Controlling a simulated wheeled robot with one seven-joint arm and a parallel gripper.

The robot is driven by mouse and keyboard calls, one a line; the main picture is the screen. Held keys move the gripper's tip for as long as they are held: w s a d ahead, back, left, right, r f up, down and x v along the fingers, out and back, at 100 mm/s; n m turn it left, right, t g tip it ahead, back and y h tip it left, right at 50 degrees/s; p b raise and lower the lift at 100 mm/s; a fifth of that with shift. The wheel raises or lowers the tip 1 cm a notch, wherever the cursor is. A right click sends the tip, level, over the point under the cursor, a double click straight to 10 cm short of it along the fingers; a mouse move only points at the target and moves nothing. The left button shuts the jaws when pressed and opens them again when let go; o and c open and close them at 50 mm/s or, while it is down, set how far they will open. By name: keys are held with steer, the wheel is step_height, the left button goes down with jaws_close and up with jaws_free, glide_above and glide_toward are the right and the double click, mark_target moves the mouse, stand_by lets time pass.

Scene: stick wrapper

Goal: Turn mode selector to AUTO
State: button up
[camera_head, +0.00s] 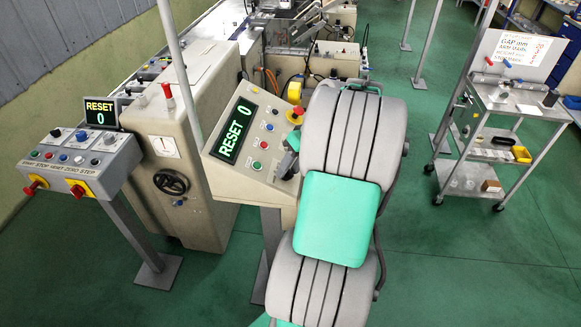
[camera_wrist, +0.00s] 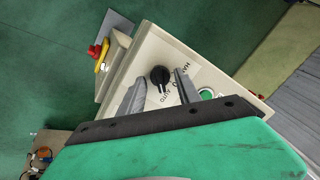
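The mode selector is a black round knob (camera_wrist: 160,76) on the beige panel (camera_wrist: 143,50) in the wrist view. In the head view, my arm covers the selector, and the panel's display (camera_head: 237,129) reads RESET 0.
In the wrist view, a green button (camera_wrist: 206,93) is close to the right finger, and a red emergency stop (camera_wrist: 95,51) is at the left edge. In the head view, a second control desk (camera_head: 82,165) stands at left and a trolley (camera_head: 505,105) at right.

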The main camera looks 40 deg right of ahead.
steer(key=shift+o, duration=0.8)
steer(key=v, duration=0.8)
steer(key=shift+f, duration=0.1)
